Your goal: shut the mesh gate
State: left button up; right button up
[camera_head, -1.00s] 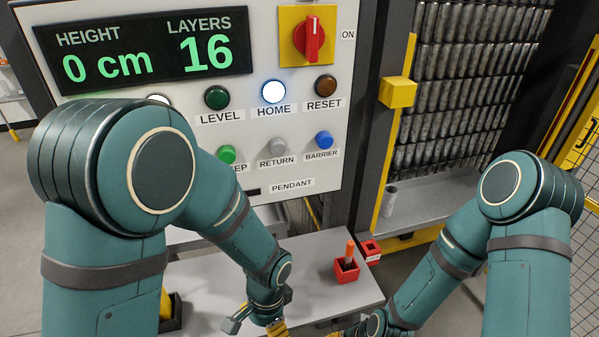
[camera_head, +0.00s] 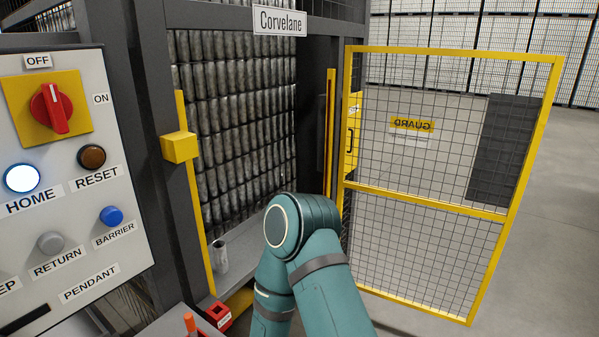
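The mesh gate (camera_head: 437,202) has a yellow frame, dark wire mesh and a GUARD sign (camera_head: 411,125) that reads mirrored. It stands swung open to the right of the cell opening, its left edge by the dark post (camera_head: 330,125). A yellow box (camera_head: 179,147) sits on the yellow-edged post at the left of the opening. My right arm comes up from the bottom in front of the opening, left of the gate and apart from its free edge. Neither gripper shows in the head view.
Rows of grey cans (camera_head: 235,110) fill the cell behind the opening. One can (camera_head: 221,257) stands on the ledge. A control panel (camera_head: 85,215) stands at left. A red box (camera_head: 218,314) sits low near the bottom. Grey floor (camera_head: 545,220) is clear right of the gate.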

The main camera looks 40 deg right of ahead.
aim_at(510, 121)
jog(key=l, duration=0.5)
jog(key=k+l+u, duration=0.1)
jog(key=l, duration=0.4)
jog(key=k+l, duration=0.1)
jog(key=l, duration=0.9)
jog(key=k+l+u, duration=0.1)
jog(key=l, duration=0.4)
jog(key=k+l, duration=0.15)
jog(key=l, duration=0.25)
jog(key=k+l+u, duration=0.15)
jog(key=l, duration=0.3)
jog(key=k+l, duration=0.15)
jog(key=l, duration=0.25)
jog(key=k+l+u, duration=0.15)
jog(key=l, duration=0.25)
jog(key=k+l, duration=0.15)
jog(key=l, duration=0.25)
jog(key=k+l+u, duration=0.1)
jog(key=l, duration=0.3)
jog(key=k+l+u, duration=0.1)
jog(key=k+l, duration=0.3)
jog(key=l, duration=0.25)
jog(key=k+l+u, duration=0.1)
jog(key=l, duration=0.2)
jog(key=k+l, duration=0.1)
jog(key=l, duration=0.25)
jog(key=l+u, duration=0.1)
jog(key=l, duration=0.4)
jog(key=k+l+u, duration=0.1)
jog(key=l, duration=0.4)
